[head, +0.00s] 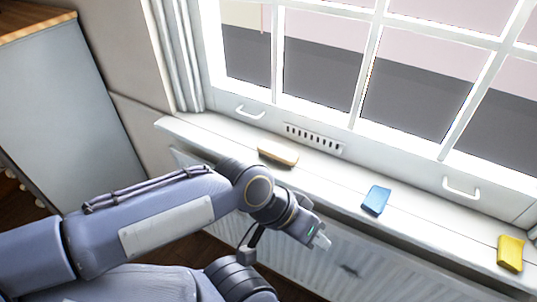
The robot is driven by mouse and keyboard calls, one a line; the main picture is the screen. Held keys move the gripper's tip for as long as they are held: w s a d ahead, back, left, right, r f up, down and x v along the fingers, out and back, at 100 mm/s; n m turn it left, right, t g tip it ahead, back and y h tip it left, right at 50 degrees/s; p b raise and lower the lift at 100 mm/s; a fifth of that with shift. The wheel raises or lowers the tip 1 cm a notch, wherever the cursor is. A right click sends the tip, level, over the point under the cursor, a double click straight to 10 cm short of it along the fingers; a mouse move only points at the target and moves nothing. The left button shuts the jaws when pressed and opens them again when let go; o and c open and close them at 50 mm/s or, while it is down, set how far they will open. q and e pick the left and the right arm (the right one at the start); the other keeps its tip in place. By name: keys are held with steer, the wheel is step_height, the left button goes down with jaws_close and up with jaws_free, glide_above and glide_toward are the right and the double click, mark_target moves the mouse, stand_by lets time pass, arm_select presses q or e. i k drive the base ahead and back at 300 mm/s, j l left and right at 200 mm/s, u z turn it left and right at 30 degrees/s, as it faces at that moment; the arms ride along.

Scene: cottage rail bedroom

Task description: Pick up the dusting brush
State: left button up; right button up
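A small tan block-like object (278,153), which looks like the dusting brush, lies on the white window sill left of the middle. Its bristles cannot be made out. My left gripper (321,241) reaches in from the left and is in front of the sill, to the right of the tan object and nearer to me, apart from it. Its pale fingertips are small in the picture, and I cannot tell whether they are open or shut. No held object shows at them. My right gripper is not in view.
A blue sponge-like block (376,200) and a yellow folded cloth or sponge (510,253) also lie on the sill (330,182). A ribbed white radiator (350,268) stands below it. The window (320,60) has handles near the sill. A grey cabinet (55,110) stands at left.

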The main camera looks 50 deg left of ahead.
mark_target(281, 156)
steer(key=u, duration=1.7)
steer(key=i+l+z, duration=0.15)
steer(key=l+z, duration=0.25)
steer(key=i+l+z, duration=0.2)
steer(key=z, duration=0.25)
